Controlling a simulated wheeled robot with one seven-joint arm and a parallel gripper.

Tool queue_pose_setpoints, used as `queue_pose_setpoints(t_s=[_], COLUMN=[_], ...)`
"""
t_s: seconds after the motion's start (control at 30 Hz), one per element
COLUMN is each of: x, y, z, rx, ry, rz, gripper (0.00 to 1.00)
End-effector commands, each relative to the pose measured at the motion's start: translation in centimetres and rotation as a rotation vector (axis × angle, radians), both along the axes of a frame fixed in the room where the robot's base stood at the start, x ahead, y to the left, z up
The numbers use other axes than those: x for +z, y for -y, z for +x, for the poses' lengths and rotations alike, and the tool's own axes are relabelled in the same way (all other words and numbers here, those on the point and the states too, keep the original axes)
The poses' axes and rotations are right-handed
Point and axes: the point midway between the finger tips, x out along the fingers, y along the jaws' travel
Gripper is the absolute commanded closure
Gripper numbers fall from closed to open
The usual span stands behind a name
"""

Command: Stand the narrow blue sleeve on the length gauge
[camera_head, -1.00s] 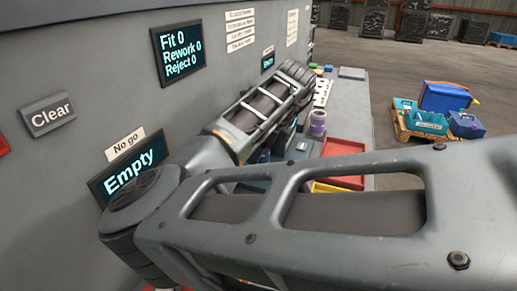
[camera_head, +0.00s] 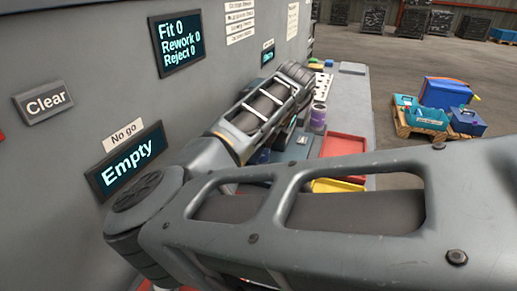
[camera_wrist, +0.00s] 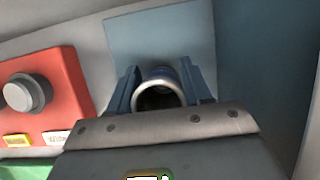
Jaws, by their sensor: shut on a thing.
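The sleeve is round and hollow, with a pale metal rim facing the camera and a dark bore. A blue finger lies on each side of it. The lower part of the sleeve is hidden behind the gripper body. I cannot make out the length gauge for certain; a flat blue-grey panel (camera_wrist: 150,32) lies behind the sleeve. In the head view my arm covers the gripper and sleeve.
A red box (camera_wrist: 68,85) with a grey knob (camera_wrist: 27,92) is left of my gripper in the wrist view. In the head view a purple cylinder (camera_head: 318,118), red tray (camera_head: 345,144) and yellow tray (camera_head: 338,185) lie beyond my arm. A grey panel wall (camera_head: 70,50) stands left.

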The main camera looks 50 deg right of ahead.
Motion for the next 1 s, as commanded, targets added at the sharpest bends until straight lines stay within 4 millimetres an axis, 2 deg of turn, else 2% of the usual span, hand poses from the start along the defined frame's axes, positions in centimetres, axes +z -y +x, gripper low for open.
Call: queue_pose_setpoints(t_s=[0.17, 0.2, 0.47, 0.77, 0.87, 1.0], x=[-0.2, -0.1, -0.1, 0.0, 0.8, 2.9], y=[0.0, 0.0, 0.0, 0.0, 0.2, 0.5], z=[0.0, 0.0, 0.0, -0.1, -0.4, -1.1], rx=[0.0, 0.0, 0.0, -0.001, -0.002, -0.002], ry=[0.001, 0.001, 0.0, 0.0, 0.0, 0.003], rz=[0.0, 0.0, 0.0, 0.0, 0.0, -0.002], gripper=[0.94, 0.49, 0.24, 0.22, 0.22, 0.22])
